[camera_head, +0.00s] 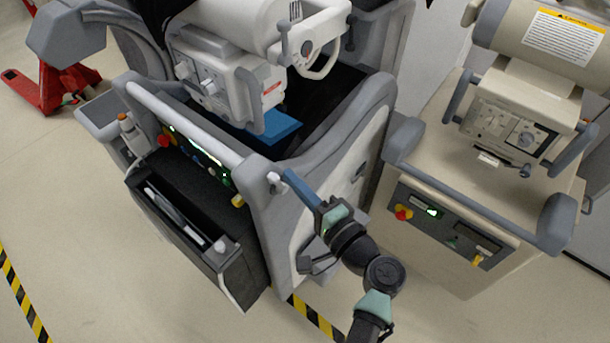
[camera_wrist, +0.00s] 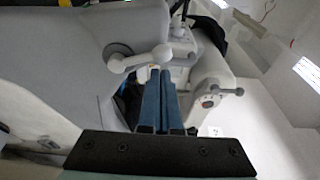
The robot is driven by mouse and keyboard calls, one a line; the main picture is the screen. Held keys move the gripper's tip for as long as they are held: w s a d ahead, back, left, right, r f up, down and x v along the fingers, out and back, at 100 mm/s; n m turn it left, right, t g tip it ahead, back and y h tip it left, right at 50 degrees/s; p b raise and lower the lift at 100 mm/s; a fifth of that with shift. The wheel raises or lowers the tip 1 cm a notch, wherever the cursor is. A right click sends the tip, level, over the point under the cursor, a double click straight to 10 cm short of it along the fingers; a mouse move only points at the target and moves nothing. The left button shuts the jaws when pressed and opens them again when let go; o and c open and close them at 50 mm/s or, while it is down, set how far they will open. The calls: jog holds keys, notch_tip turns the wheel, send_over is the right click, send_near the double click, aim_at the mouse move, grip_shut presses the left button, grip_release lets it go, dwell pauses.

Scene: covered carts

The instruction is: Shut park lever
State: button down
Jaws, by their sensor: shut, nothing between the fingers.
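A small light-grey lever with rounded ends (camera_head: 274,182) sits on the side of the grey covered cart (camera_head: 318,185), just left of my fingertips; I take it as the park lever. In the wrist view the lever (camera_wrist: 136,60) runs roughly sideways from a round knob at left to a rounded end by my fingertips. My gripper (camera_head: 287,174) reaches up to it from the lower right, and its blue fingers are shut and empty. In the wrist view my gripper (camera_wrist: 160,72) is close beside the lever's right end; whether they touch I cannot tell.
A beige cart (camera_head: 480,210) with a control panel stands to the right, apart from the grey cart. A dark open bin (camera_head: 180,215) hangs on the grey cart's front. In the wrist view another lever (camera_wrist: 225,92) shows at right. Floor is free at lower left.

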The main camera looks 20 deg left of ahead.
jog(key=shift+s+f+b, duration=0.15)
jog(key=shift+f+b, duration=0.05)
jog(key=shift+b, duration=0.45)
